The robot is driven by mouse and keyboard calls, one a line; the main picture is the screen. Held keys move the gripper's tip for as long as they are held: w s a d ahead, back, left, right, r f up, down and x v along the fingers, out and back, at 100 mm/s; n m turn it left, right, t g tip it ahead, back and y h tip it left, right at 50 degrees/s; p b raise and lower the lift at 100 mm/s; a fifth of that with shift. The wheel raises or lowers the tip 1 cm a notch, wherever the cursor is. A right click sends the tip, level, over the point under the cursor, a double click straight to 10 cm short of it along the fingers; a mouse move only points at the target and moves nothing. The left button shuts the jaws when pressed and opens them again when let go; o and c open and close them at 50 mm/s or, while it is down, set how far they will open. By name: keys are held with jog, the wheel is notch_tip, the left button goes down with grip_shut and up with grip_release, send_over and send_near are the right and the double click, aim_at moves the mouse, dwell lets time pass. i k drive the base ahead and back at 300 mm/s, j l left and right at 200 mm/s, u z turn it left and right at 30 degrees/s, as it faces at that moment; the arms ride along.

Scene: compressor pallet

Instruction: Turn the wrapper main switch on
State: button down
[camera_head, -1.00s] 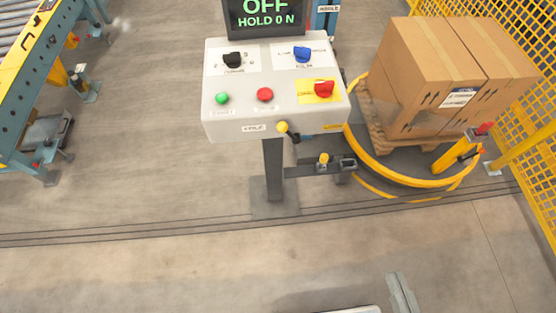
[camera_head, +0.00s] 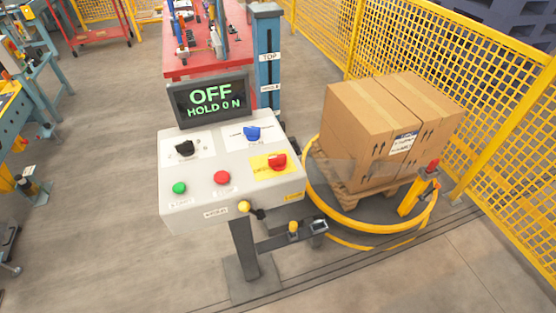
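The wrapper control panel (camera_head: 232,208) is a light grey box on a dark post, in the middle of the head view. A red rotary switch (camera_head: 277,161) sits on a yellow plate at its right side; it looks like the main switch. The display (camera_head: 209,97) above the panel reads "OFF" and "HOLD 0 N" in green. The panel also has a black knob (camera_head: 184,148), a blue knob (camera_head: 252,133), a green button (camera_head: 180,188) and a red button (camera_head: 222,178). My gripper is not in view.
Boxes on a wooden pallet (camera_head: 345,193) stand on the turntable with a yellow ring (camera_head: 372,227), right of the panel. A yellow mesh fence (camera_head: 490,100) runs along the right. A red table (camera_head: 236,55) stands behind. The floor left of the panel is clear.

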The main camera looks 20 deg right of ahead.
aim_at(278, 162)
jog(key=i+j, duration=0.4)
jog(key=i, duration=0.15)
jog(key=i+j, duration=0.35)
jog(key=i, duration=0.15)
jog(key=j, duration=0.25)
jog(key=k+j, duration=0.15)
jog(key=i+j+z, duration=0.05)
